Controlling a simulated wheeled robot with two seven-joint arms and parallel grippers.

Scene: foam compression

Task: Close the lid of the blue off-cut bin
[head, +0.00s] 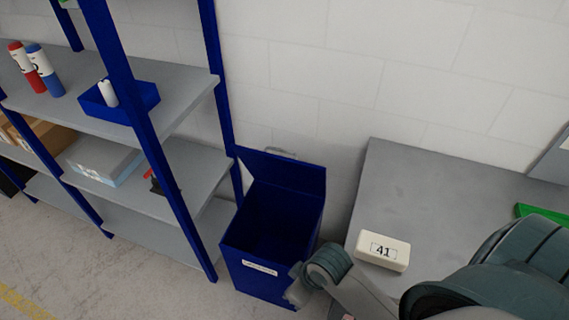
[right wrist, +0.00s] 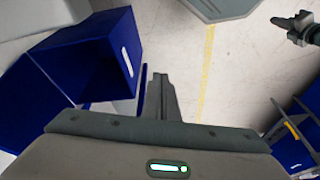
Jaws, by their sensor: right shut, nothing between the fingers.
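The blue off-cut bin (head: 274,277) stands on the floor between the shelf rack and the grey table, with a white label on its front. Its blue lid (head: 290,172) is open, tilted up at the back near the wall, and the inside shows. In the right wrist view the bin (right wrist: 108,42) is at the left, beside the fingers. My right gripper (right wrist: 159,80) is shut and empty there, apart from the bin in the picture. In the head view my right arm reaches to the bin's right front, its fingers hidden. My left gripper (right wrist: 290,24) appears at the wrist view's upper right, its opening unclear.
A blue-posted shelf rack (head: 190,85) stands left of the bin, holding bottles, a blue tray (head: 135,108) and boxes. The grey table (head: 420,190) at the right carries a white block (head: 383,251) marked 41. Open floor (head: 60,255) lies at the lower left.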

